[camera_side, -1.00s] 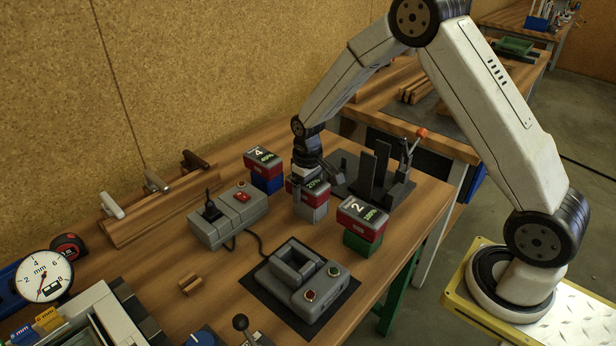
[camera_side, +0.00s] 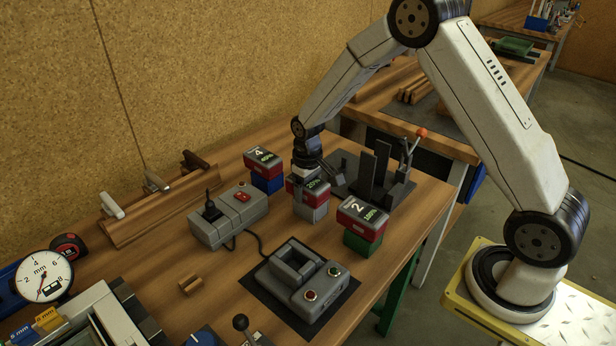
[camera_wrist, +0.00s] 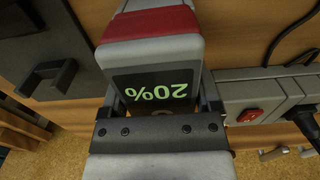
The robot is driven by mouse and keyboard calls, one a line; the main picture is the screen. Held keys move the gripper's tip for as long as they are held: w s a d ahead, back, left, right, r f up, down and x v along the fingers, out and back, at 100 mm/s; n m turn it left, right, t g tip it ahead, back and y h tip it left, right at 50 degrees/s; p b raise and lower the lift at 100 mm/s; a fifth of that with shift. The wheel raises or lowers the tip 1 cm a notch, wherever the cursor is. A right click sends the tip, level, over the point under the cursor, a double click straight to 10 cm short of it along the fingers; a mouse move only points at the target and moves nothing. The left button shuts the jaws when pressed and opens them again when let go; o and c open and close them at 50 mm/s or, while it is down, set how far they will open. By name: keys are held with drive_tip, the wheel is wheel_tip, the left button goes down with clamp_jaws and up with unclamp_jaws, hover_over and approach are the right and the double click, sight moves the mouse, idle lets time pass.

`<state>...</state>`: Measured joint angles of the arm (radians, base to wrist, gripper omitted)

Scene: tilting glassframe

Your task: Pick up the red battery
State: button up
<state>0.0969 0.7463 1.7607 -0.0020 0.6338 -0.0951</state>
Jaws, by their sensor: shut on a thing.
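Three grey-and-red batteries stand on coloured bases on the bench. The middle battery (camera_side: 321,193) reads 20% and sits over a grey base (camera_side: 311,212). My gripper (camera_side: 306,183) is shut on this battery from above, its fingers at the sides of the grey top. In the wrist view the battery (camera_wrist: 155,55) shows its 20% display and red band between my fingers (camera_wrist: 160,102). Another battery (camera_side: 361,214), marked 2 and 100%, sits over a green base (camera_side: 357,243). The battery marked 4 (camera_side: 263,160) sits over a blue base (camera_side: 267,184).
A dark fixture with uprights and an orange-tipped lever (camera_side: 421,133) stands close behind and right of my gripper. A grey box with a red switch (camera_side: 242,197) is at left. A grey socket unit (camera_side: 300,282) lies in front. Bench between is mostly clear.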

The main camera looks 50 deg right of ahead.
drive_tip(key=shift+r, duration=0.1)
drive_tip(key=shift+r, duration=5.2)
drive_tip(key=o, duration=0.6)
clamp_jaws()
drive_tip(key=shift+r, duration=0.55)
drive_tip(key=shift+r, duration=0.7)
drive_tip(key=shift+r, duration=0.35)
